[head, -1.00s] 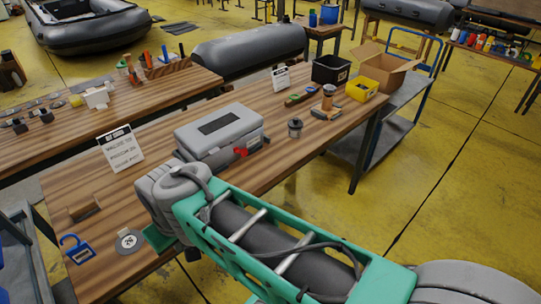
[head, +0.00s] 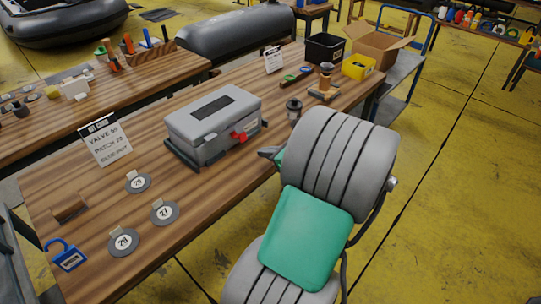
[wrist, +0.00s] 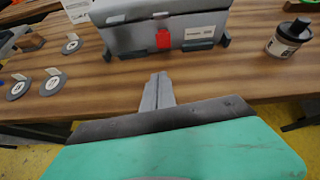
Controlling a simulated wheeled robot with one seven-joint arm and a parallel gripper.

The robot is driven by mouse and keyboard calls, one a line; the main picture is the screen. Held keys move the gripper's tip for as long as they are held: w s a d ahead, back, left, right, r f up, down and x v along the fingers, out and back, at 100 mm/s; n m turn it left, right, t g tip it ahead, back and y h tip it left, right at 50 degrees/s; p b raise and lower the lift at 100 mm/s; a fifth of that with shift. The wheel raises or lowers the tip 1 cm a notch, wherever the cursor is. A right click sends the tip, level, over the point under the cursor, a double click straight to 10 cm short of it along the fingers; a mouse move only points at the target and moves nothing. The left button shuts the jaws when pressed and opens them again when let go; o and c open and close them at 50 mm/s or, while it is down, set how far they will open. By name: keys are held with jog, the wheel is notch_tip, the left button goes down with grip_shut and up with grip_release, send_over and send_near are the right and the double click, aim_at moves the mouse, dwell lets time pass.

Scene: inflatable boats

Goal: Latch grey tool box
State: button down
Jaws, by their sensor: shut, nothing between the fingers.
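The grey tool box (head: 213,122) stands on the wooden table with its lid down. A red latch (head: 239,136) sits on its front face and looks to stick out a little. In the wrist view, the box (wrist: 120,38) is at the top and the red latch (wrist: 163,39) faces me. My gripper (wrist: 158,78) is shut and empty, its fingertips in front of and below the latch, apart from the box. In the head view, my gripper (head: 268,152) shows only as a tip at the table's front edge; my arm hides the rest.
A dark jar (head: 293,108) stands right of the box. A black bin (head: 325,47) and yellow bin (head: 358,67) stand at the far right end.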

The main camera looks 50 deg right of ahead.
aim_at(239, 137)
jog(key=shift+m+t, duration=0.3)
jog(key=shift+m, duration=0.3)
jog(key=w+f+b, duration=0.1)
jog(key=b, duration=0.1)
jog(key=w+f+b, duration=0.1)
jog(key=w+b, duration=0.1)
jog(key=b, duration=0.1)
jog(key=w+f+b, duration=0.1)
jog(key=b, duration=0.1)
jog(key=shift+w+d+f+b, duration=0.25)
jog(key=shift+d+f+b, duration=0.05)
jog(key=shift+d+f, duration=0.1)
jog(key=w+p, duration=0.1)
jog(key=w+r+p, duration=0.1)
jog(key=w+p, duration=0.1)
jog(key=shift+w+f, duration=0.2)
jog(key=shift+w, duration=0.2)
jog(key=shift+r, duration=0.1)
